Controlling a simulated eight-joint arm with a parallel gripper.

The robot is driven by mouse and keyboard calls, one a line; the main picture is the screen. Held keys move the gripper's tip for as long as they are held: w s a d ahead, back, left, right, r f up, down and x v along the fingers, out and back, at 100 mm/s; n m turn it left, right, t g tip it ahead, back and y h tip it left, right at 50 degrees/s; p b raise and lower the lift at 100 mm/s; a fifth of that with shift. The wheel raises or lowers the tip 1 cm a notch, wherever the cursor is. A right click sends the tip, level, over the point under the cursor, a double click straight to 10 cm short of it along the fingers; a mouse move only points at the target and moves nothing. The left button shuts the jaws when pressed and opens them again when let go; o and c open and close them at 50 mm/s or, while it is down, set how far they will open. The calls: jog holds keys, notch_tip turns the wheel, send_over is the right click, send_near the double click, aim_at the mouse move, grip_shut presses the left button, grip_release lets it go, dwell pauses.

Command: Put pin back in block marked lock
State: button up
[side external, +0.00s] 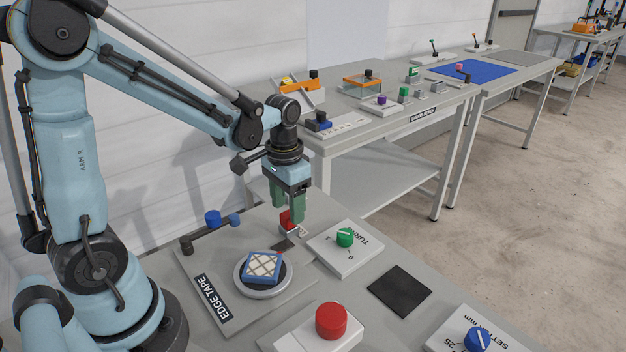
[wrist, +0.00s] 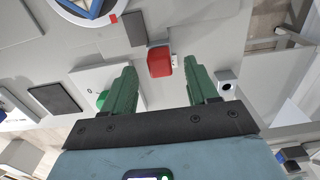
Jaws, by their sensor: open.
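My gripper (side external: 287,214) points down above the far edge of the bench, its two green fingers apart. In the wrist view my gripper (wrist: 161,82) is open with nothing clamped between its fingers. A red piece (side external: 286,219), which looks like the pin's head, sits just below and between the fingertips. In the wrist view the red piece (wrist: 159,62) lies just beyond the gap, with a small pale marked patch beside it. A small grey block (side external: 291,232) is directly under it; its lettering is unreadable. Whether the pin is seated in it I cannot tell.
A turntable (side external: 243,286) carries a blue patterned block (side external: 263,267). A green knob (side external: 344,237) on a white panel stands right of the gripper. A red button (side external: 331,320) and dark mat (side external: 400,290) are nearer. A grey block with a hole (wrist: 228,88) shows beside the right finger.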

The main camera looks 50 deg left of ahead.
aim_at(288, 214)
notch_tip(288, 214, up, 10)
dwell(0.5)
jog(key=shift+f, duration=0.1)
dwell(0.4)
jog(key=s+d+f+t, duration=0.1)
jog(key=s+d+t, duration=0.3)
jog(key=t, duration=0.3)
jog(key=shift+s+d+f, duration=0.3)
jog(key=shift+d+f, duration=0.1)
jog(key=shift+d, duration=0.35)
dwell(0.3)
